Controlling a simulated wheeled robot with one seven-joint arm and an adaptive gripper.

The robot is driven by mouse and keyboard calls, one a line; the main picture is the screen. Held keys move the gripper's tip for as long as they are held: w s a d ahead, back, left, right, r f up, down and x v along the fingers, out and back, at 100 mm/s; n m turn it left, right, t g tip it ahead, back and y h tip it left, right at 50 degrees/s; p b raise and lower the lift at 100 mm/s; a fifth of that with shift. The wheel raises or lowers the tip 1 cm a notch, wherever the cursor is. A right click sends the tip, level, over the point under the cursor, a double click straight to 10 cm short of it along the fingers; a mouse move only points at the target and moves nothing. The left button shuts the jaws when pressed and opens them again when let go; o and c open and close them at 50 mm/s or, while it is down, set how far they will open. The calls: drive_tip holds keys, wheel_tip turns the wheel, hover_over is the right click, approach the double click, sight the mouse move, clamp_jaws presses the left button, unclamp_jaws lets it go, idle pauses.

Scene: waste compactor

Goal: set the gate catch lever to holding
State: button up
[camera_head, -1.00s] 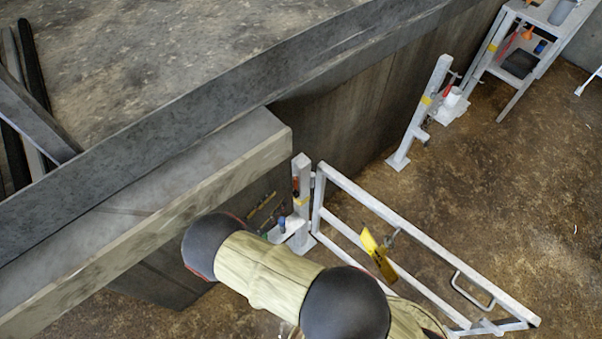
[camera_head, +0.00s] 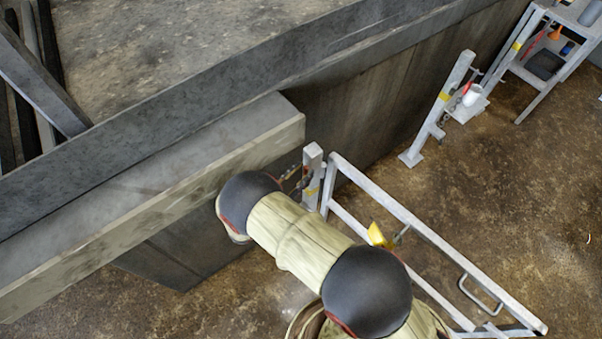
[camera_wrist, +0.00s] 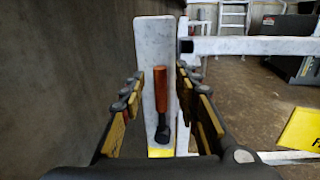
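The gate catch lever (camera_wrist: 160,92) shows in the wrist view as an orange-red handle standing upright, with a black lower end, in front of a white post (camera_wrist: 151,38). A second orange-brown strip shows just right of it; I cannot tell what it belongs to. My gripper (camera_wrist: 161,78) is open, with a finger on each side of the lever and visible gaps between. In the head view the post (camera_head: 312,160) stands at the gate's hinge-side end, and my arm hides the gripper and most of the lever area. The white gate (camera_head: 400,228) extends to the lower right.
A yellow tag (camera_head: 377,235) hangs on the gate and shows in the wrist view too (camera_wrist: 302,130). A concrete ledge (camera_head: 190,170) and dark wall lie left of the post. Another post (camera_head: 440,110) and a shelf stand (camera_head: 545,65) are farther back. Brown floor right of the gate is open.

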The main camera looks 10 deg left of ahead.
drive_tip(key=shift+c, duration=1)
clamp_jaws()
